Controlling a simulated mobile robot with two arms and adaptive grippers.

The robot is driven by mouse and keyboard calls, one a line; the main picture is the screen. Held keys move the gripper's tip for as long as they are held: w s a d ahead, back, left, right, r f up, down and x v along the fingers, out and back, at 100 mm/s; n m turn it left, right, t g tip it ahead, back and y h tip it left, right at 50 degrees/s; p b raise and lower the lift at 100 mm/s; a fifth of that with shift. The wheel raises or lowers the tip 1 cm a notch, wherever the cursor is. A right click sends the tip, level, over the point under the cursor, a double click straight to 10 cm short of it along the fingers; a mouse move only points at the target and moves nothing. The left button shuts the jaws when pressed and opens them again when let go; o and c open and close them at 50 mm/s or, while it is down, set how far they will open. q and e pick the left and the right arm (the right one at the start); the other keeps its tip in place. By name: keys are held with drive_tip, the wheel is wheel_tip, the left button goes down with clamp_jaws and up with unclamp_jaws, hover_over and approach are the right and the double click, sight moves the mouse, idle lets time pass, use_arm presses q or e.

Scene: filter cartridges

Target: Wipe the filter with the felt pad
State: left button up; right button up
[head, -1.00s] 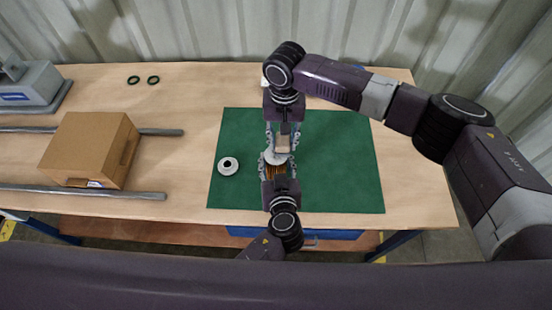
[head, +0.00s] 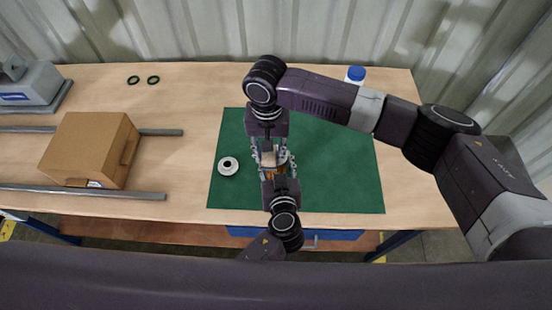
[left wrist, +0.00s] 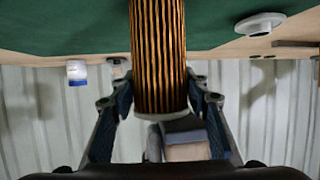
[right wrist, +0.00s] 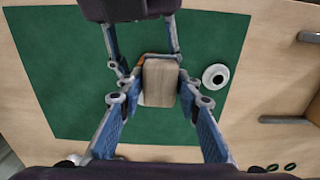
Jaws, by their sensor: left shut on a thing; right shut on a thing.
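The filter (left wrist: 158,55), a cylinder with orange and black pleats and a pale end, is between the fingers of my left gripper (head: 277,176), which is shut on it above the green mat. In the head view the fingers mostly hide it. My right gripper (head: 269,146) comes from the far side and is shut on the felt pad (right wrist: 160,82), a beige block with a grey part. The pad also shows by the filter's pale end in the left wrist view (left wrist: 188,150). I cannot tell whether pad and filter touch.
The green mat (head: 340,170) is clear on its right. A white ring-shaped cap (head: 228,166) lies at its left. A cardboard box (head: 88,150) stands over metal rails at the left. A blue-capped bottle (head: 355,75) and two dark rings (head: 153,79) are at the back.

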drive_tip(key=shift+f, duration=0.1)
drive_tip(key=shift+w+d, duration=0.35)
drive_tip(key=shift+w, duration=0.05)
drive_tip(key=shift+w+d, duration=0.7)
drive_tip(key=shift+w, duration=0.25)
drive_tip(key=shift+w+d, duration=0.7)
drive_tip(key=shift+w, duration=0.25)
drive_tip(key=shift+s+a, duration=0.9)
drive_tip(key=shift+s, duration=0.3)
drive_tip(key=shift+s+a, duration=0.9)
drive_tip(key=shift+s, duration=0.3)
drive_tip(key=shift+w, duration=0.1)
drive_tip(key=shift+w+d, duration=0.9)
drive_tip(key=shift+w, duration=0.25)
drive_tip(key=shift+w+d, duration=0.9)
drive_tip(key=shift+w, duration=0.25)
drive_tip(key=shift+s+a+f, duration=0.1)
drive_tip(key=shift+s+a, duration=0.8)
drive_tip(key=shift+s, duration=0.35)
drive_tip(key=shift+s+a, duration=0.9)
drive_tip(key=shift+s, duration=0.3)
